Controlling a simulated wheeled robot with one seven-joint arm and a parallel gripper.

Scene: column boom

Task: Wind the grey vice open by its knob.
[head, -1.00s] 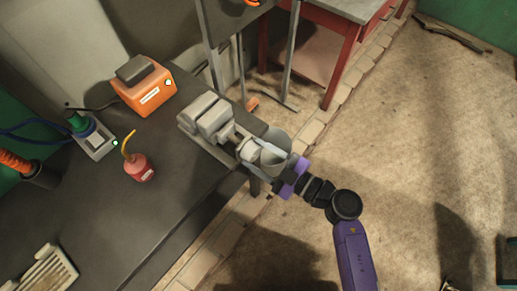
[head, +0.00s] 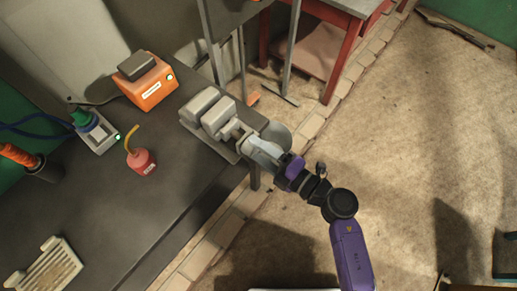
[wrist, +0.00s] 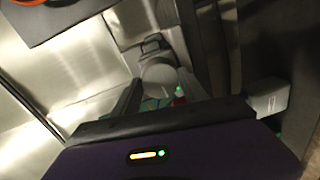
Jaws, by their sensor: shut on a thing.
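The grey vice (head: 217,119) is fixed at the bench's edge, its two blocky jaws side by side with a narrow gap. Its knob end, on the side facing my arm, is mostly hidden behind my fingers in the head view. My gripper (head: 259,150) reaches in from the lower right, in line with the vice, and is shut on the knob. In the wrist view, a rounded grey part, apparently the knob (wrist: 159,76), shows between and beyond my fingers (wrist: 160,98). How far the jaws stand apart is hard to judge.
On the dark bench (head: 150,200) are an orange box (head: 150,95), a red oil can (head: 143,162), a grey unit with a green top (head: 98,133) and a ribbed pale block (head: 45,268). A grey round bin (head: 281,136) stands behind my gripper. Open floor lies right.

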